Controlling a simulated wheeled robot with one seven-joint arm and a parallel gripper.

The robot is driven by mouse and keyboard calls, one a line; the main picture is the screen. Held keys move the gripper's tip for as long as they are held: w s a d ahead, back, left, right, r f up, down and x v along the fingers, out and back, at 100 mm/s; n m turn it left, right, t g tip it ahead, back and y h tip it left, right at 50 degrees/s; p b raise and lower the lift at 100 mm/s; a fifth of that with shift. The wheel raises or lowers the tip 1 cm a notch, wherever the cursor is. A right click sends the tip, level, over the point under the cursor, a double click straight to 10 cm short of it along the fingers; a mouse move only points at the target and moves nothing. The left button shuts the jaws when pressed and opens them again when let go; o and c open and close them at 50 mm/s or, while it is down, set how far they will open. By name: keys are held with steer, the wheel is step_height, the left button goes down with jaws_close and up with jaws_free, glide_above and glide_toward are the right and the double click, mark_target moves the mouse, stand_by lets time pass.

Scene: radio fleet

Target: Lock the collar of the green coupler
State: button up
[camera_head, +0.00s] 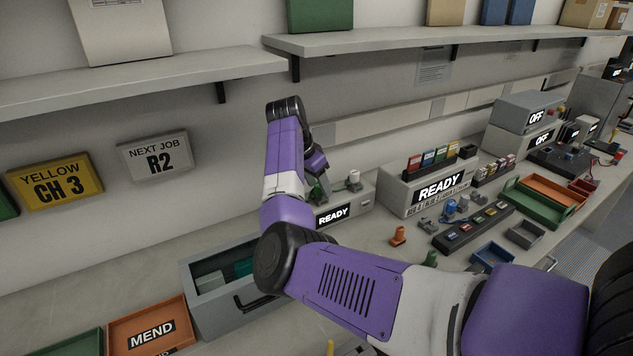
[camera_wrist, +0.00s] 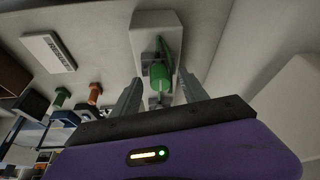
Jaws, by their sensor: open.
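The green coupler (camera_wrist: 160,77) shows in the wrist view on a pale box-shaped station (camera_wrist: 152,20), between my gripper's two fingers. My gripper (camera_wrist: 158,84) is open, one finger on each side of the coupler, with visible gaps; I cannot tell whether either touches it. The collar cannot be clearly told apart from the coupler's body. In the head view, a bit of green (camera_head: 319,190) shows beside my wrist at a small station reading READY (camera_head: 334,214). My arm hides most of that spot and the fingertips.
A larger READY box (camera_head: 432,190) stands right of the small station. An orange cone-like piece (camera_head: 398,236) stands on the bench in front. A grey bin with a handle (camera_head: 215,290) and an orange MEND tray (camera_head: 150,325) lie left. A shelf (camera_head: 420,37) overhangs the bench.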

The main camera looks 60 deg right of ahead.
jaws_close()
steer(key=m, duration=0.1)
steer(key=m+b, duration=0.1)
steer(key=shift+w+f+m+g+y, duration=0.1)
steer(key=shift+f+m+g+y, duration=0.05)
steer(key=shift+m+g+y, duration=0.2)
steer(key=shift+m+g+b, duration=0.45)
steer(key=shift+m+b, duration=0.15)
steer(key=shift+m, duration=0.35)
steer(key=shift+d+f+m+y+b, duration=0.1)
steer(key=shift+m+y+b, duration=0.25)
steer(key=shift+m+b, duration=0.35)
steer(key=shift+m+g+y+b, duration=0.4)
steer(key=shift+m+y+b, duration=0.1)
steer(key=shift+m+b, duration=1)
